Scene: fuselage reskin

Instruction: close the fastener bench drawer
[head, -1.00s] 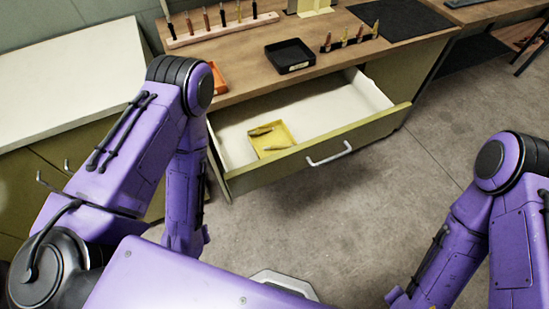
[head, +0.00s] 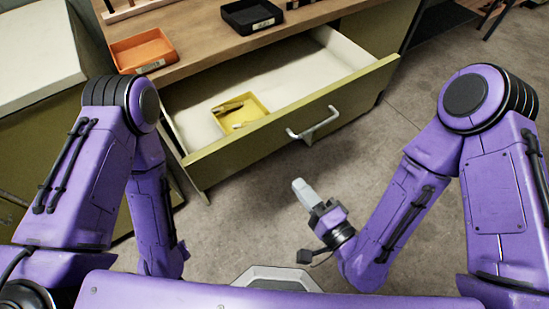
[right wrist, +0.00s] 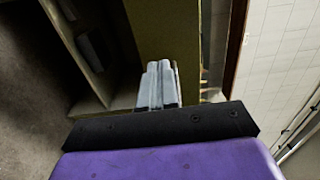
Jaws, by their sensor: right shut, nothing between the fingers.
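The fastener bench drawer (head: 219,153) stands pulled out from under the bench top in the head view. Its green front has a pale bar handle (head: 314,124). A yellow tray (head: 240,110) with a few small parts lies inside it. My right gripper (head: 300,187) is shut and empty, in front of and below the handle, apart from it. In the right wrist view its fingers (right wrist: 158,84) are together, with a green panel beyond them. My left arm hangs at the left of the drawer; its gripper is out of view.
The wooden bench top (head: 203,62) carries an orange tray (head: 142,50) and a black tray (head: 251,15). A light-topped cabinet (head: 37,55) stands at the left. The concrete floor (head: 400,122) right of the drawer is clear.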

